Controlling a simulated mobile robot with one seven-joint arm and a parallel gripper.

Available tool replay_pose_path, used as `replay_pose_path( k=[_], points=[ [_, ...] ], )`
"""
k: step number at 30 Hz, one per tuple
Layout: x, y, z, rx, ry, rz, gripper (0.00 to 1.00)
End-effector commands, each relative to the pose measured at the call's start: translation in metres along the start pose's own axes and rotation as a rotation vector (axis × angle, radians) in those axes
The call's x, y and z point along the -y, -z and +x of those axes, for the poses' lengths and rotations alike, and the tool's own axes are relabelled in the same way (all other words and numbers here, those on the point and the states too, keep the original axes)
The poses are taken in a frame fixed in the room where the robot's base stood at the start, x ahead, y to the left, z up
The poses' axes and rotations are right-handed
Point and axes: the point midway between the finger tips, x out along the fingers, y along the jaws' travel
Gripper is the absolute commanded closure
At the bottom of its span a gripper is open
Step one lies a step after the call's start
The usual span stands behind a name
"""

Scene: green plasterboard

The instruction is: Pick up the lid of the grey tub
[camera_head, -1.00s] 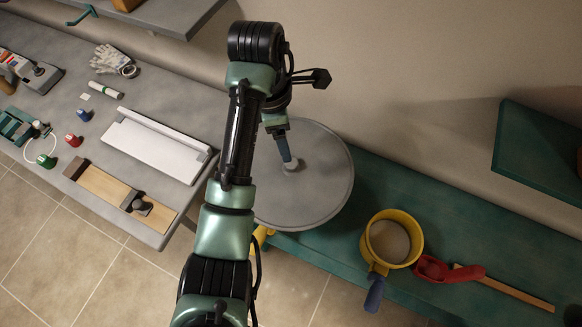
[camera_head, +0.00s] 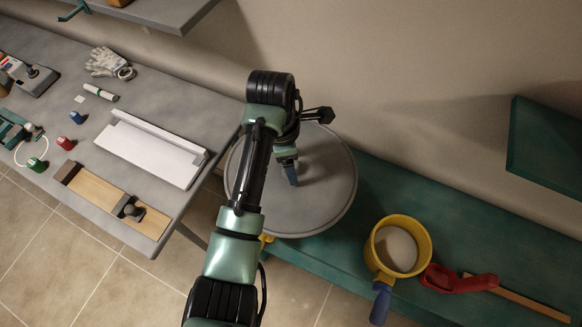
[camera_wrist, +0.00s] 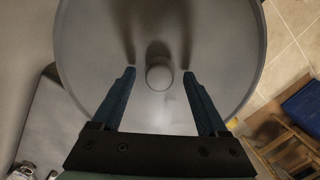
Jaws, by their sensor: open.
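The round grey lid (camera_head: 330,205) lies flat at the left end of the green bench, with a small round knob (camera_wrist: 159,74) in its middle. The lid also fills most of the wrist view (camera_wrist: 215,45). The tub under it is hidden. My gripper (camera_head: 291,178) is over the lid in the head view, with my arm covering the lid's left part. In the wrist view my gripper (camera_wrist: 159,73) is open, its two blue fingers on either side of the knob with a gap on each side. I cannot tell how far the fingertips are above the lid.
A grey table (camera_head: 60,110) with a white tray (camera_head: 150,150) stands left. A green shelf (camera_head: 545,155) juts from the wall.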

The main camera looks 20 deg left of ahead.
Motion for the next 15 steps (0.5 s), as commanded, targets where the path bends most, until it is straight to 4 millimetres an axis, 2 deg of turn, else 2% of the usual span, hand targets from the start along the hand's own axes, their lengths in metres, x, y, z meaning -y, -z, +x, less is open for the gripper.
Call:
replay_pose_path(
  k=[4,15],
  points=[
    [-0.0001,0.0001,0.0,0.0,0.0,0.0,0.25],
    [-0.0004,0.0001,-0.0005,0.0,-0.001,0.0,0.92]
  ],
)
